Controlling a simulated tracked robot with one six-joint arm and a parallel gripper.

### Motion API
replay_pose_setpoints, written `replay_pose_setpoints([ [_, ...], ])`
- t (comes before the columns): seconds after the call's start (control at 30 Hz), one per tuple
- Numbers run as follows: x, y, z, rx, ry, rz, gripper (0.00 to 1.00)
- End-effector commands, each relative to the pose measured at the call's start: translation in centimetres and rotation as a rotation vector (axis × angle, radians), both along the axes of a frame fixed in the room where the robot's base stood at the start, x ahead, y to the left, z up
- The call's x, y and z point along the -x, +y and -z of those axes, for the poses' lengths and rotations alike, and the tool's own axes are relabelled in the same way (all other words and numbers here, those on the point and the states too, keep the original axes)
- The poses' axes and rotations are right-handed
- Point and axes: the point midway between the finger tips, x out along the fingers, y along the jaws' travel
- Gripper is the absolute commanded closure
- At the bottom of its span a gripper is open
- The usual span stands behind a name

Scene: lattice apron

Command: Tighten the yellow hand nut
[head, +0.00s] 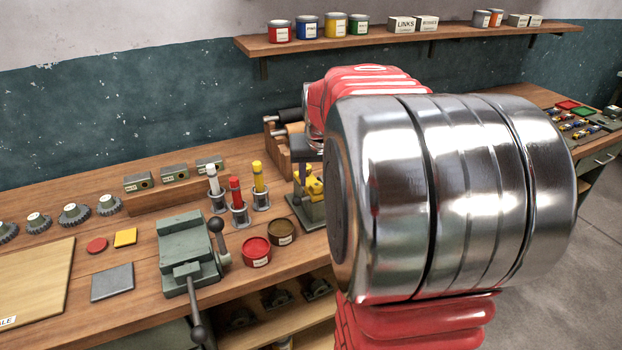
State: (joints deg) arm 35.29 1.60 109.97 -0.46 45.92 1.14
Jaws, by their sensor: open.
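The yellow hand nut (314,187) shows only in part, on a small grey-green fixture (308,210) on the workbench, just left of my large silver arm joint. My gripper (308,170) points down just above the yellow nut and is open. My arm hides much of it, so I cannot tell whether its fingers are around the nut or only over it. The right side of the fixture is also hidden.
A green vise (188,255) with a long handle stands left of the fixture. Red, white and yellow markers (237,195) in holders and a red tin (257,251) stand close by. A wooden rack (285,135) is behind. A shelf (350,40) with paint cans runs along the wall.

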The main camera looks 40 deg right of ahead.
Motion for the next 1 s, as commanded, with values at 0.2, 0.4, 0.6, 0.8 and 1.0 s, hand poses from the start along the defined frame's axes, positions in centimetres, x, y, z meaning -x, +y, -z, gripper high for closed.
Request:
replay_pose_setpoints([
  [0.2,-0.6,-0.4,1.9,-0.001,0.002,0.0,0.55],
  [0.4,-0.6,-0.5,2.0,0.0,0.0,0.0,0.55],
  [0.6,-0.6,-0.5,2.0,0.0,0.0,0.0,0.6],
  [0.8,-0.6,-0.5,2.0,0.0,0.0,0.002,0.74],
  [1.0,-0.6,-0.5,2.0,0.0,0.0,0.002,0.88],
])
